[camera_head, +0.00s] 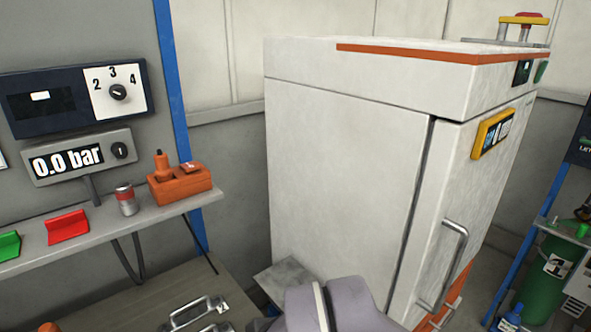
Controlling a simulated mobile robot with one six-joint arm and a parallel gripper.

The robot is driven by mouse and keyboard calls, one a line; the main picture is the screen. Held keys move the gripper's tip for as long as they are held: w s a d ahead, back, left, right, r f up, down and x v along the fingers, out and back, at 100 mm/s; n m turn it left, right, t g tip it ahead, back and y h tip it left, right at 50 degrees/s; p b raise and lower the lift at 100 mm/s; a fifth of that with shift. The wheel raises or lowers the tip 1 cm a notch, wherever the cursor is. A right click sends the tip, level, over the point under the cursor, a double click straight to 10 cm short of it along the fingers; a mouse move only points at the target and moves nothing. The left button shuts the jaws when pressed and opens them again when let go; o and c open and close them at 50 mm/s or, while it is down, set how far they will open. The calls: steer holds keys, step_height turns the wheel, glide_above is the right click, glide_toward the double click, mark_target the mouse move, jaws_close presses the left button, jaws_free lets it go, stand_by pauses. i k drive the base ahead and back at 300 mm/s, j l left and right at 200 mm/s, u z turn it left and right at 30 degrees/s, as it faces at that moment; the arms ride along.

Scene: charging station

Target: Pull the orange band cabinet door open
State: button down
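The white cabinet (345,180) stands right of centre, with an orange band (420,53) along its top edge. Its door (490,190) is on the right-hand face, seen at a steep angle, and looks shut; a dark narrow seam runs down the door's left edge. A metal bar handle (444,262) is on the door near that seam. An orange patch shows low on the door, and its lower part is cut off by the frame. A grey-lilac link of my arm shows at the bottom centre, in front of the cabinet. My gripper's fingers are not visible.
On the left, a grey shelf (110,225) carries a can (126,199), an orange block (180,184) and red and green pieces below a pressure panel. A bench with metal handles (195,312) is at bottom left. A green cylinder (552,275) stands at right.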

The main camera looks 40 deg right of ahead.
mark_target(458, 196)
steer(key=l+z, duration=0.2)
steer(key=z, duration=0.25)
steer(key=l+z, duration=0.25)
steer(key=z, duration=0.2)
steer(key=l+z, duration=0.25)
steer(key=z, duration=0.25)
steer(key=l+z, duration=0.25)
steer(key=z, duration=0.2)
steer(key=j+z, duration=0.2)
steer(key=z, duration=0.15)
